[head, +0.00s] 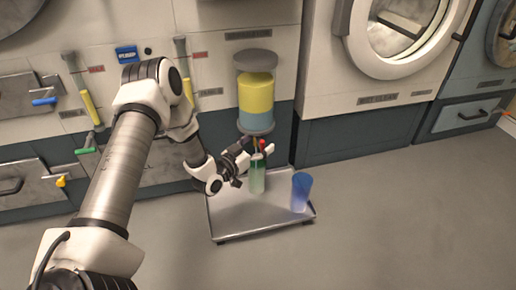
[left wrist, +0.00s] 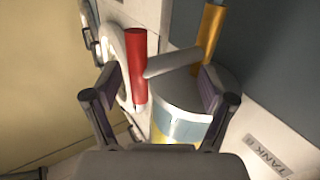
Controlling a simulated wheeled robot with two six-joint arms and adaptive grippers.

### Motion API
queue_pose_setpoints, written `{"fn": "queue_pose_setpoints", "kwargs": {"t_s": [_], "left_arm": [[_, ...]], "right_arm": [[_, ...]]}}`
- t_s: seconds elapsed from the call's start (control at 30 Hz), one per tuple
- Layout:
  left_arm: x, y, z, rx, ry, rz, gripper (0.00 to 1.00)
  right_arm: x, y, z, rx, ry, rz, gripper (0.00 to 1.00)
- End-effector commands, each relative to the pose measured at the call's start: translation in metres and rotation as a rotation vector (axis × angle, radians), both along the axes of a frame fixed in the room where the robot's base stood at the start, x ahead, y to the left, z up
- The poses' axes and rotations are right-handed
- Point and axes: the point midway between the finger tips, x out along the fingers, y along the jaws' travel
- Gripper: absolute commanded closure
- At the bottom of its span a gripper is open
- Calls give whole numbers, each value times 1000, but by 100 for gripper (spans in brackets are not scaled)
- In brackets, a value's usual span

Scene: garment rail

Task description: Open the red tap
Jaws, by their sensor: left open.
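The red tap (head: 263,146) is a small red handle at the bottom of a clear cylinder (head: 257,90) holding yellow over blue liquid. In the left wrist view the red tap (left wrist: 138,66) is a red rod at the inner side of the left-hand finger, with a grey spout or stem beside it. My left gripper (head: 242,158) is open, just left of the taps in the head view. In the left wrist view its two fingers (left wrist: 160,100) stand wide apart, with the tap between them. I cannot tell whether a finger touches it. My right gripper is not in view.
A yellow-orange handle (left wrist: 209,28) stands beside the red tap. Below, a green-tinted bottle (head: 257,180) and a blue cup (head: 301,190) stand on a metal tray (head: 228,222). Washer-like machines (head: 400,40) line the wall. The floor at right is clear.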

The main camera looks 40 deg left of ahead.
Motion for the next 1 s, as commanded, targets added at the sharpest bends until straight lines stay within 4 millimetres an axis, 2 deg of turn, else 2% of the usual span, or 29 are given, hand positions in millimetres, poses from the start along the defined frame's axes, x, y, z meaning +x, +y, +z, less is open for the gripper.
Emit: {"fn": "queue_pose_setpoints", "kwargs": {"t_s": [0.17, 0.2, 0.33, 0.5, 0.67, 0.83, 0.9, 0.93, 1.0], "left_arm": [[0, 0, 1, 0, 1, 1, 17], [0, 0, 1, 0, 1, 1, 31], [0, 0, 1, 0, 1, 0, 77], [0, 0, 0, -2, -2, 0, 77], [0, 1, -6, -56, -66, 0, 78], [0, 1, 0, -66, -79, 0, 78], [0, 1, 0, -66, -79, -1, 78], [0, 1, 0, -66, -79, 0, 39], [0, 1, 0, -66, -79, -1, 17]], "right_arm": [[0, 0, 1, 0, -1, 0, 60], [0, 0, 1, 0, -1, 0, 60], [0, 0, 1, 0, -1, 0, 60], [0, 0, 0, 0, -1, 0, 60], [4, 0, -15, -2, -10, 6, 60], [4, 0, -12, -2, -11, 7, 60], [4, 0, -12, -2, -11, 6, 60], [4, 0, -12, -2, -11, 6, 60], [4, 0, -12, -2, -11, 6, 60]]}}
